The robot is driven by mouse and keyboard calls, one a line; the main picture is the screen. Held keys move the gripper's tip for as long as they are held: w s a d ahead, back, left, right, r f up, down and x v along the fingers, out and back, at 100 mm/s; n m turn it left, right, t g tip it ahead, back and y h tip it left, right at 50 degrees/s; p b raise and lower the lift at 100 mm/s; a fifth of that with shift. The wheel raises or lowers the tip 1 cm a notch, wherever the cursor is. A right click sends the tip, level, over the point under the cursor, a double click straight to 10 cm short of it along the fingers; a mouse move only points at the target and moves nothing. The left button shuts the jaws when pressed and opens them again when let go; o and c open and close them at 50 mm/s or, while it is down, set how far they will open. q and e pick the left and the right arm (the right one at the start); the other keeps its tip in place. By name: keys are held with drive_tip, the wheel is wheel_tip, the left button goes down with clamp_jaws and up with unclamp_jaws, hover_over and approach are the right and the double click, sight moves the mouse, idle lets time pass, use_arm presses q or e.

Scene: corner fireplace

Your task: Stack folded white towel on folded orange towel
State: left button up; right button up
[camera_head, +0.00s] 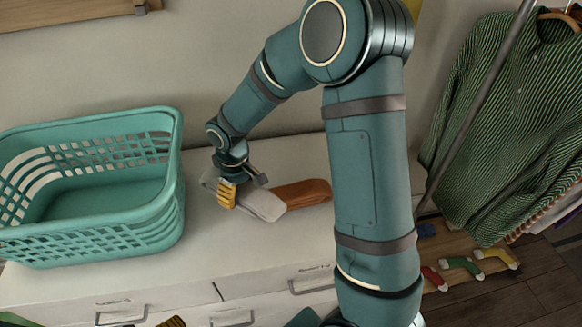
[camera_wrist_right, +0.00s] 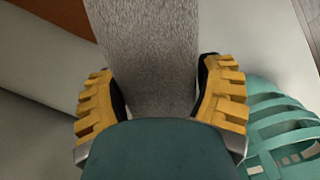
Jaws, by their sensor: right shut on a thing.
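The folded white towel (camera_head: 262,204), greyish white, is on or just above the white cabinet top, left of the folded orange towel (camera_head: 303,194). Their edges meet in the head view; I cannot tell whether they overlap. My right gripper (camera_head: 228,192) is shut on the left end of the white towel. In the right wrist view, the white towel (camera_wrist_right: 150,50) runs between the yellow fingers of the right gripper (camera_wrist_right: 160,95). My arm hides the right part of the orange towel.
A teal laundry basket (camera_head: 100,225) stands on the cabinet (camera_head: 235,245) to the left of the towels. A wall is behind. A green striped shirt (camera_head: 500,120) hangs at right, above a low wooden rack (camera_head: 465,250) with coloured items.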

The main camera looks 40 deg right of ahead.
sight(292, 190)
drive_tip(key=s+d+n, duration=0.1)
drive_tip(key=d+n, duration=0.1)
drive_tip(key=d, duration=0.2)
drive_tip(key=s+d+n+p, duration=0.1)
drive_tip(key=d+n, duration=0.2)
drive_tip(key=d, duration=0.1)
drive_tip(key=s+d+r+n, duration=0.1)
drive_tip(key=s+d+n, duration=0.1)
drive_tip(key=d+n, duration=0.1)
drive_tip(key=shift+d+r+p, duration=0.1)
drive_tip(key=shift+d+p, duration=0.25)
drive_tip(key=shift+d, duration=0.25)
drive_tip(key=shift+s+d+n, duration=0.2)
drive_tip(key=shift+d+n, duration=0.35)
drive_tip(key=shift+n, duration=0.05)
drive_tip(key=shift+f+b, duration=1)
drive_tip(key=shift+f, duration=0.2)
drive_tip(key=shift+f+b, duration=0.6)
drive_tip(key=shift+f, duration=0.1)
drive_tip(key=shift+d, duration=0.1)
drive_tip(key=shift+f, duration=0.55)
drive_tip(key=o, duration=1.2)
drive_tip(key=shift+o, duration=0.2)
drive_tip(key=shift+r, duration=0.15)
